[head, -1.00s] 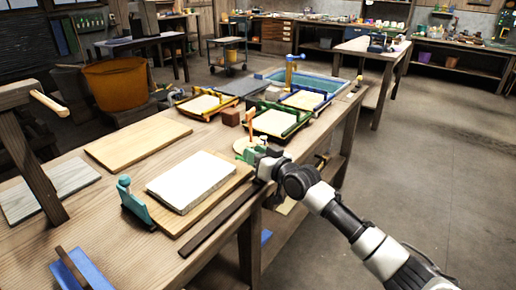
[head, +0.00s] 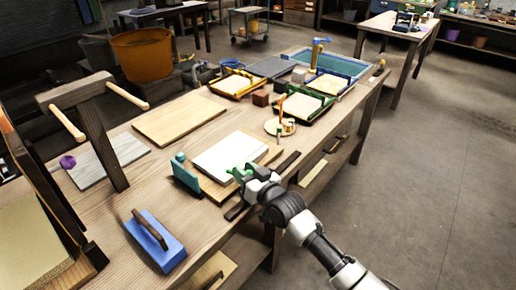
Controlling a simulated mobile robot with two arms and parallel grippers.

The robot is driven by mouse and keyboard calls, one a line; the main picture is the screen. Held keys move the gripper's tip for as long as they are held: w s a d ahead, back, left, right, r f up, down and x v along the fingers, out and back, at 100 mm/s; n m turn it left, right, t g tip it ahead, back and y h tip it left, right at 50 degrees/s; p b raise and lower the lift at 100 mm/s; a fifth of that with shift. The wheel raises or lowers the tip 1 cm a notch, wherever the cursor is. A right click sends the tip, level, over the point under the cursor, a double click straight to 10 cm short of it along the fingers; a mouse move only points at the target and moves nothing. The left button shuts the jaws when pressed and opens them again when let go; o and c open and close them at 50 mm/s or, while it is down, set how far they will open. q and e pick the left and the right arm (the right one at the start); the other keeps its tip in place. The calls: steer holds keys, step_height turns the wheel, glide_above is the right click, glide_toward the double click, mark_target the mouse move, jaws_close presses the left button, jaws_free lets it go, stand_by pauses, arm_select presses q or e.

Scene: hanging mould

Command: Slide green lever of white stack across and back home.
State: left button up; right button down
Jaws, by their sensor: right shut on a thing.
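The white stack (head: 228,152) is a pale slab on a wooden board (head: 272,155) near the front edge of the bench. The green lever (head: 238,173) shows at the front long side of the stack, about midway along. My right gripper (head: 247,176) is shut on it, and its fingers hide part of the lever. A dark strip (head: 289,161) runs along the bench edge beside the board, partly under my gripper. A separate teal upright piece (head: 185,174) stands at the near-left end of the board. My left gripper is not in view.
A blue float with a brown handle (head: 156,240) lies at the near left. A wooden stand with pegs (head: 92,130) rises at the left. A bare board (head: 180,117) lies behind the stack. Yellow (head: 235,83) and green (head: 299,106) framed moulds stand farther back.

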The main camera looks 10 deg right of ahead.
steer(key=s+a+p, duration=0.1)
steer(key=a, duration=0.1)
steer(key=s+a+p, duration=0.1)
steer(key=s+a, duration=0.1)
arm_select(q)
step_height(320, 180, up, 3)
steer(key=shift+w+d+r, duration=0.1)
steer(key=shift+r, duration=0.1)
arm_select(e)
steer(key=shift+s+a+f, duration=0.1)
steer(key=shift+s+a, duration=0.05)
steer(key=c, duration=1.2)
jaws_free()
steer(key=o, duration=0.4)
steer(key=shift+s+a, duration=0.1)
steer(key=shift+s, duration=0.05)
